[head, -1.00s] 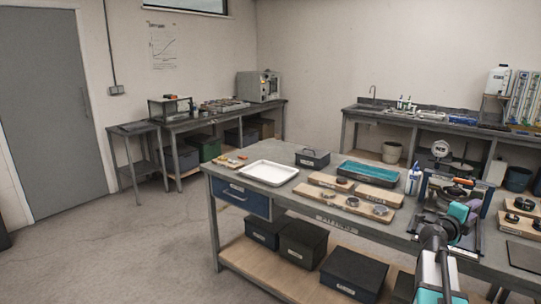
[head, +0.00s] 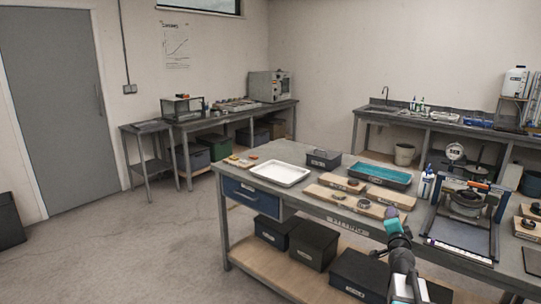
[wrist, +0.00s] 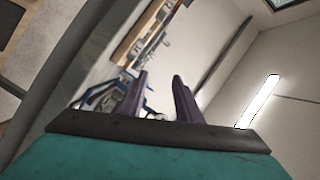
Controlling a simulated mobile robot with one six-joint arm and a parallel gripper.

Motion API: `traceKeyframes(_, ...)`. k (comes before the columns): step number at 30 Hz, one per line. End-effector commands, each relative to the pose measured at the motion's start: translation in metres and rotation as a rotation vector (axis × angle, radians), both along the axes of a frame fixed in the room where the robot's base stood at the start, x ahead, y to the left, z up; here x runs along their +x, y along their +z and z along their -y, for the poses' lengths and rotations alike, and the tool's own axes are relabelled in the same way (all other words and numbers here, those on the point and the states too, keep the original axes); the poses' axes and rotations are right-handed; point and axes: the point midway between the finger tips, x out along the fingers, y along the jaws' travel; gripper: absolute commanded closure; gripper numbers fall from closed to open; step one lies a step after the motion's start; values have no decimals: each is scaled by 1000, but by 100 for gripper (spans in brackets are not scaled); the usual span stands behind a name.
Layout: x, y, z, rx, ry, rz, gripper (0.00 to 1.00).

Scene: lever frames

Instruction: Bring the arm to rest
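My arm shows at the lower right of the head view, raised in front of the workbench (head: 262,163). Its gripper end is near the bench's front edge, beside the wooden boards, but the fingers are not clear there. In the wrist view my gripper (wrist: 158,92) shows two dark fingers standing apart with a gap between them. Nothing is held in the gap. Beyond the fingers are the wall, a ceiling lamp (wrist: 259,101) and tilted furniture.
On the bench are a white tray (head: 280,174), a teal-filled tray (head: 381,174), wooden boards with dark round parts (head: 363,204), a white bottle (head: 426,185) and a framed device (head: 466,205). Dark boxes (head: 313,243) stand on the lower shelf.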

Motion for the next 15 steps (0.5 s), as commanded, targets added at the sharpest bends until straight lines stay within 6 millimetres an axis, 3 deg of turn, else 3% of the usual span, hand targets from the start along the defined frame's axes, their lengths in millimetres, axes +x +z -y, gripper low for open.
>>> traceKeyframes(3,7,-34,-51,-55,135,-99,69)
traceKeyframes(8,5,-82,-115,-129,309,-242,69)
traceKeyframes(15,-23,-164,-198,-238,557,-486,69)
